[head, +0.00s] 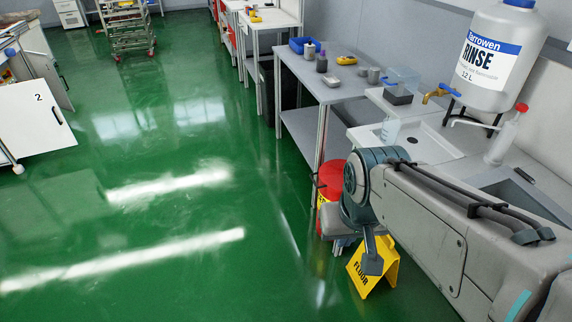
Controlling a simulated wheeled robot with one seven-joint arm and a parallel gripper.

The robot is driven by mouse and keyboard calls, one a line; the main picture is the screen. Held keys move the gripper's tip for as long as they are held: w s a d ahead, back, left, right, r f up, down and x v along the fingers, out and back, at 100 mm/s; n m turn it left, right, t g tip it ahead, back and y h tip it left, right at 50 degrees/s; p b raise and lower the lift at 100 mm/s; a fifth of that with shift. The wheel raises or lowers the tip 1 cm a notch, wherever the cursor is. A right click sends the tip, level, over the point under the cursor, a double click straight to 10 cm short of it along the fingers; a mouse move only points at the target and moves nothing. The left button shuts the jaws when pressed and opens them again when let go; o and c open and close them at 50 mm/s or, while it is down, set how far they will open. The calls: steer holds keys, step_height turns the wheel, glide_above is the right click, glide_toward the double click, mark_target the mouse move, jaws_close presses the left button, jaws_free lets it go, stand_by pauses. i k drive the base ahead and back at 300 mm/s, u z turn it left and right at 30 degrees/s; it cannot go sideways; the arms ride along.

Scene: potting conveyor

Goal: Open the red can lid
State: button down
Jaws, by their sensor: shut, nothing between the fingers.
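The red can (323,194) stands on the green floor beside the end of the grey bench, partly hidden behind my arm. Its round red lid (331,173) shows at the top and looks closed. A bit of yellow label shows on its side. My gripper (372,264) points down just right of the can, in front of the yellow floor sign. It looks shut and empty, apart from the lid and lower than it.
The yellow floor sign (388,273) stands close behind my gripper. The grey bench (315,92) and the sink counter (436,148) with a rinse container (497,58) run along the right. Open green floor (150,220) lies to the left.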

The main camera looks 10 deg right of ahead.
mark_target(331, 173)
steer(key=u, duration=0.5)
steer(key=i, duration=1.7)
steer(key=z, duration=0.75)
